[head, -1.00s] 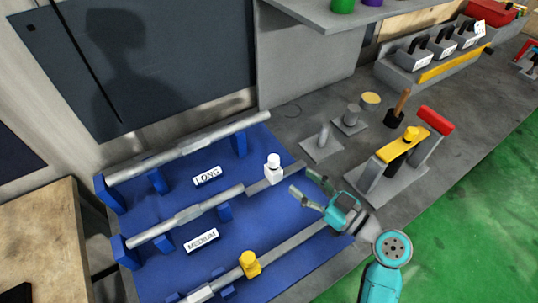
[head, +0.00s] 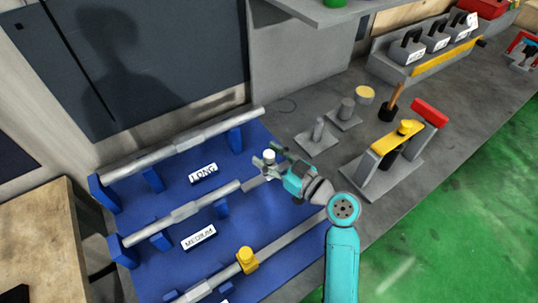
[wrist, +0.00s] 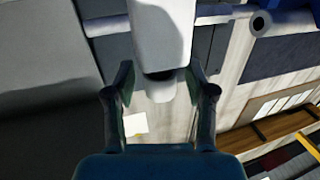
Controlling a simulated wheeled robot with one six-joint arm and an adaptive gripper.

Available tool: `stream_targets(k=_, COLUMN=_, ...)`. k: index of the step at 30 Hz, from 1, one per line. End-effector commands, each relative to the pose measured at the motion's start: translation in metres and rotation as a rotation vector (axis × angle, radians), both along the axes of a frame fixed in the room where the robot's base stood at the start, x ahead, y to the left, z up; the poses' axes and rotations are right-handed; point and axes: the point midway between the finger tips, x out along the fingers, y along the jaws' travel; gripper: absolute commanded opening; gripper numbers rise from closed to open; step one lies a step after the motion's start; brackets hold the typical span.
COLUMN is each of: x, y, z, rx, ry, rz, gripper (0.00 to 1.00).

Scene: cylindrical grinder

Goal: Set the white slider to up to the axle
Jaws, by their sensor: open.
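The white slider (head: 269,156) is on the middle rail of the blue rack, to the right of the grey axle (head: 183,213) labelled MEDIUM. A stretch of rail separates them. My gripper (head: 265,159) is open at the slider, with its fingers on either side of it in the head view and hiding its lower part. In the wrist view, the white slider (wrist: 163,35) fills the top middle, between and beyond the open fingers (wrist: 160,85). I cannot tell whether the fingers touch it.
The blue rack (head: 190,185) also holds a long axle (head: 185,146) at the back and a yellow slider (head: 246,259) on the front rail. Grey stands and a yellow-and-red fixture (head: 398,140) are on the bench to the right.

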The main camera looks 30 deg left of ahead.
Motion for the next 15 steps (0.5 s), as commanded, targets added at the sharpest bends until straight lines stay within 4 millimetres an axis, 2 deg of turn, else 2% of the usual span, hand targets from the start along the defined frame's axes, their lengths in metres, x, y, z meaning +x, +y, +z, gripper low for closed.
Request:
stream_targets(k=3, x=0.0, y=-0.0001, z=0.0, rx=0.0, ry=0.0, rz=0.0, gripper=0.55)
stream_targets(k=9, x=-0.0001, y=-0.0002, z=0.0, rx=0.0, ry=0.0, rz=0.0, gripper=0.05)
stream_targets(k=10, x=-0.0001, y=-0.0002, z=0.0, rx=0.0, ry=0.0, rz=0.0, gripper=0.0)
stream_targets(k=15, x=-0.0003, y=-0.0001, z=0.0, rx=0.0, ry=0.0, rz=0.001, gripper=0.0)
